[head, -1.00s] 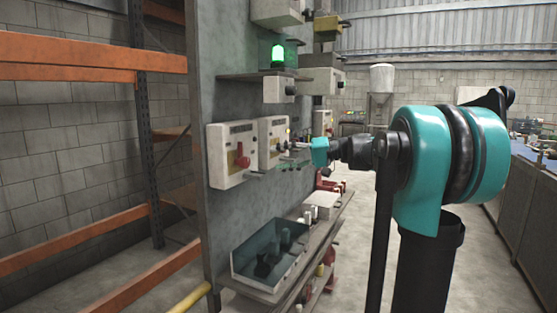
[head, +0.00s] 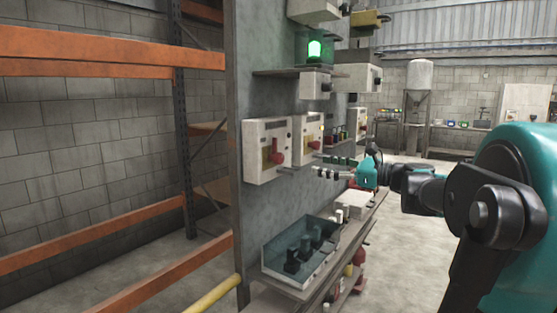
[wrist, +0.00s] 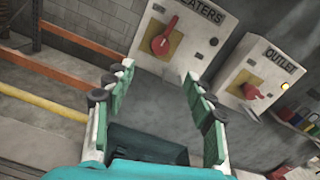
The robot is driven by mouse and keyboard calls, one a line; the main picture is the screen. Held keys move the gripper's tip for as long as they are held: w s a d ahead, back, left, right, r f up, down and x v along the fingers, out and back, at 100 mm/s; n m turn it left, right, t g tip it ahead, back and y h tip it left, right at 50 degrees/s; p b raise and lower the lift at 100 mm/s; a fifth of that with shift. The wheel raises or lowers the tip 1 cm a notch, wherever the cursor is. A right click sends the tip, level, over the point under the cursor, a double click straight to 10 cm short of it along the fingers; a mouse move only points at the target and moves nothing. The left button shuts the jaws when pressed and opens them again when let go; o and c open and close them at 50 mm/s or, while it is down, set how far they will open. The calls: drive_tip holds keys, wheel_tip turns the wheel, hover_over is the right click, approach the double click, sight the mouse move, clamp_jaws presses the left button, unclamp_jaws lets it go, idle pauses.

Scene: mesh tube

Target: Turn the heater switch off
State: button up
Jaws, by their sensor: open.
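The heater box (wrist: 194,49) is pale, its label partly cut off to "EATERS" at the top edge of the wrist view. Its red switch handle (wrist: 167,36) sits on a yellow plate and points about along the box's upright. In the head view I take the left pale box (head: 254,151) with its red handle (head: 276,151) to be the same one. My gripper (wrist: 162,82) is open and empty, its two fingers spread below the box in the wrist picture.
The outlet box (wrist: 243,78) with its red handle (wrist: 258,92) is right of the heater box. A green lamp (head: 315,49) glows on a shelf above. An open grey bin (head: 268,262) stands below. Orange racking (head: 110,225) fills the left.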

sight(282, 159)
drive_tip(key=shift+m, duration=0.7)
drive_tip(key=x, duration=1.7)
drive_tip(key=shift+f, duration=0.15)
